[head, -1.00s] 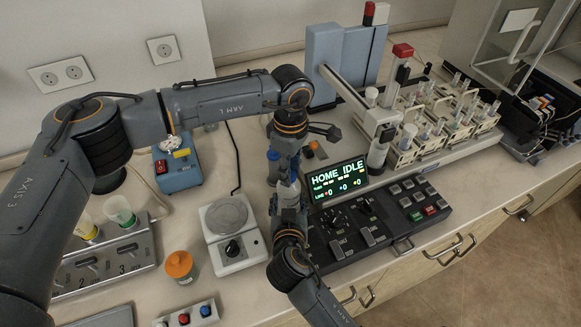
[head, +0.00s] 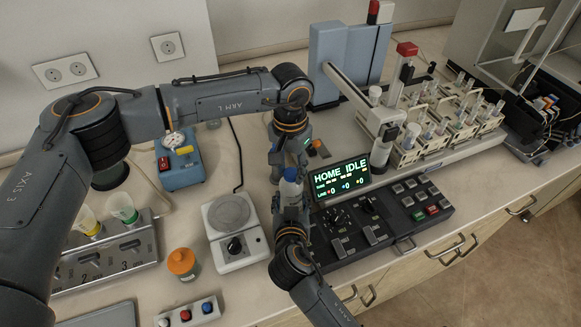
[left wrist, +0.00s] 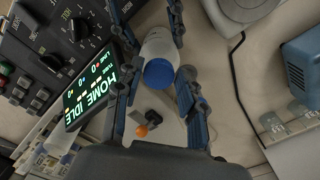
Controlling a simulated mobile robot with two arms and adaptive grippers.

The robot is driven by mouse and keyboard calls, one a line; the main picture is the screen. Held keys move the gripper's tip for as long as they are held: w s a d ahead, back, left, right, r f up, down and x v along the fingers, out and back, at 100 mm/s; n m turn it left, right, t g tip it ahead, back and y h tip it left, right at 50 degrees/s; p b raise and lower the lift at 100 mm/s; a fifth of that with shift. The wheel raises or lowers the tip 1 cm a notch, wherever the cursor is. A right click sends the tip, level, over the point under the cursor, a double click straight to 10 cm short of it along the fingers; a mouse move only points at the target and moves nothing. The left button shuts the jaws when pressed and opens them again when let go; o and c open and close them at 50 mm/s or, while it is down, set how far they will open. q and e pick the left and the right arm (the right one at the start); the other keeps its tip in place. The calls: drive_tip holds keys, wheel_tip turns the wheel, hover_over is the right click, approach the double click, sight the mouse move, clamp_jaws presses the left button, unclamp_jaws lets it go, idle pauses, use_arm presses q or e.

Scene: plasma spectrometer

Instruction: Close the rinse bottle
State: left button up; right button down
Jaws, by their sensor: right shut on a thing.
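The rinse bottle (head: 291,190) is whitish, with a blue cap (head: 291,174) on its top. My right gripper (head: 291,212) is shut on the bottle's body from the near side. My left gripper (head: 294,155) is just behind the cap, its fingers partly hidden in the head view. In the left wrist view the left fingers (left wrist: 157,88) are spread apart with the blue cap (left wrist: 159,73) between or just beyond their tips, and the pale bottle body (left wrist: 160,45) behind it. I cannot tell whether the left fingers touch the cap or how tight it sits.
A scale with a round pan (head: 229,211) stands left of the bottle. The keypad console (head: 375,220) and lit display (head: 341,179) are close on the right. An orange-capped jar (head: 182,264) stands front left. A blue device (head: 180,163) is further back.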

use_arm(q)
drive_tip(key=shift+o, duration=1.1)
wheel_tip(320, 180, up, 12)
use_arm(e)
drive_tip(key=c, duration=0.6)
unclamp_jaws()
use_arm(q)
drive_tip(key=shift+a, duration=0.1)
use_arm(e)
drive_tip(key=shift+o, duration=0.7)
